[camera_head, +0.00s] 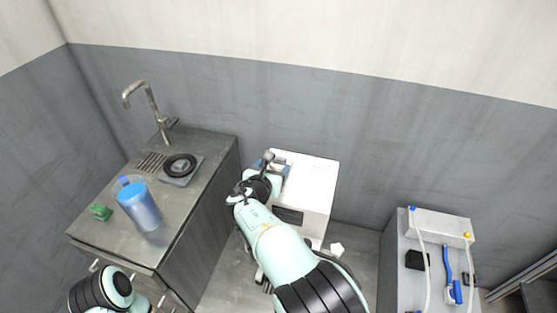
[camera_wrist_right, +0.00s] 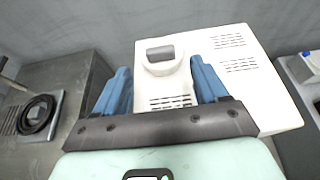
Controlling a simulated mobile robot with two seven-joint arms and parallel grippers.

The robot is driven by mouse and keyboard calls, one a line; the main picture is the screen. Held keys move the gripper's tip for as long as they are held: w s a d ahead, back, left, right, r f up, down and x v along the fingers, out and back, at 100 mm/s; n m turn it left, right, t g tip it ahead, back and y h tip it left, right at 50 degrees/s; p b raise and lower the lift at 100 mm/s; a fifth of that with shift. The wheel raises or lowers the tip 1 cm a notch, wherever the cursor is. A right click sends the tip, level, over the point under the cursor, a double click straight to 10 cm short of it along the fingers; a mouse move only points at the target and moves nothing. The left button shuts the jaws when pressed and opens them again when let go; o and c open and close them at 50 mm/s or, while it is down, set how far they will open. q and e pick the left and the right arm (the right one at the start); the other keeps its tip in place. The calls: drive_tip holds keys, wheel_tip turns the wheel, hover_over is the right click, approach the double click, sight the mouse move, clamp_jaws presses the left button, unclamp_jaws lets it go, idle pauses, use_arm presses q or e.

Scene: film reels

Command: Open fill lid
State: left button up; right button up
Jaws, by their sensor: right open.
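The white machine (camera_head: 312,180) stands against the back wall, and its vented white top (camera_wrist_right: 255,85) fills much of the right wrist view. The fill lid (camera_wrist_right: 160,68) appears to be the small rounded white piece with a grey block on it. In the head view my right arm and hand largely hide it. My right gripper (camera_wrist_right: 159,66) is open, with one blue finger on each side of the lid in the wrist picture. I cannot tell whether they touch it. In the head view my right gripper (camera_head: 273,166) is at the machine's left edge. My left gripper is out of view.
A counter (camera_head: 190,210) on the left has a tap (camera_head: 148,105), a black ring (camera_head: 180,165), a blue container (camera_head: 140,207) and a green item (camera_head: 101,212). A grey cabinet (camera_head: 395,270) with hoses and a blue brush (camera_head: 450,275) stands at right.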

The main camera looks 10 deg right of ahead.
sight(279, 160)
drive_tip(key=p+x, duration=0.1)
drive_tip(key=x, duration=0.5)
drive_tip(key=shift+w+d, duration=0.15)
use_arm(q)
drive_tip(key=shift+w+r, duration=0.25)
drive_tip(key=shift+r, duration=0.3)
use_arm(e)
drive_tip(key=shift+c, duration=0.3)
